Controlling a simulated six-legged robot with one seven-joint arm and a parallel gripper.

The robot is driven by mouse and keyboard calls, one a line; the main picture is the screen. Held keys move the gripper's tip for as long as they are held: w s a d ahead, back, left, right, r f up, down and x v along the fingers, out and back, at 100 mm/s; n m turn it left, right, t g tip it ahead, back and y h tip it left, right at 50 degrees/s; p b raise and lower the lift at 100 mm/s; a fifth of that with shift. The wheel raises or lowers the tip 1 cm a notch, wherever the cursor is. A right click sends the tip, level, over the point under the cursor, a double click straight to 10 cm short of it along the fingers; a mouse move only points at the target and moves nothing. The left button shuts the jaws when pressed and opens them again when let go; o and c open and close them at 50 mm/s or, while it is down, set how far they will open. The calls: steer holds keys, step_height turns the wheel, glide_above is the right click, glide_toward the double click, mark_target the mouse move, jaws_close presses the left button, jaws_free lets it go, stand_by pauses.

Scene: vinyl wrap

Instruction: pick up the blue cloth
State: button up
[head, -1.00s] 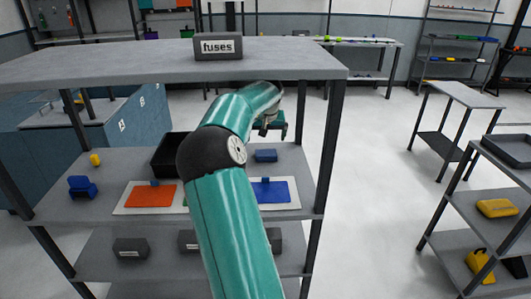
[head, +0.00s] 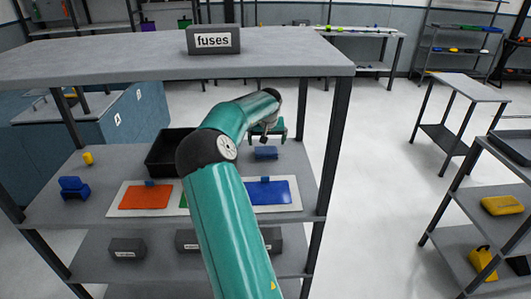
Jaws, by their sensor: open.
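A small folded-looking blue item (head: 265,153), which may be the blue cloth, lies on the middle shelf at the right. My gripper (head: 267,133) is open, pointing down just above and behind it in the picture. I see no contact, but the exact gap cannot be told. Another blue object (head: 74,187), lumpy and stepped, sits at the shelf's left end. A flat blue sheet (head: 270,191) lies on a white board at the shelf's front right.
The top shelf (head: 110,55) with a grey "fuses" box (head: 213,40) overhangs the middle shelf. A black bin (head: 170,152), an orange sheet (head: 146,196) and a small yellow object (head: 87,158) are on the middle shelf. A post (head: 334,130) stands at the right.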

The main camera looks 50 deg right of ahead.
mark_target(266, 150)
steer(key=x, duration=0.6)
steer(key=shift+w+d+f, duration=0.1)
steer(key=shift+w+f, duration=0.15)
steer(key=shift+f, duration=0.05)
steer(key=shift+c, duration=0.2)
steer(key=c, duration=0.9)
steer(key=shift+o, duration=0.2)
steer(key=shift+r, duration=0.15)
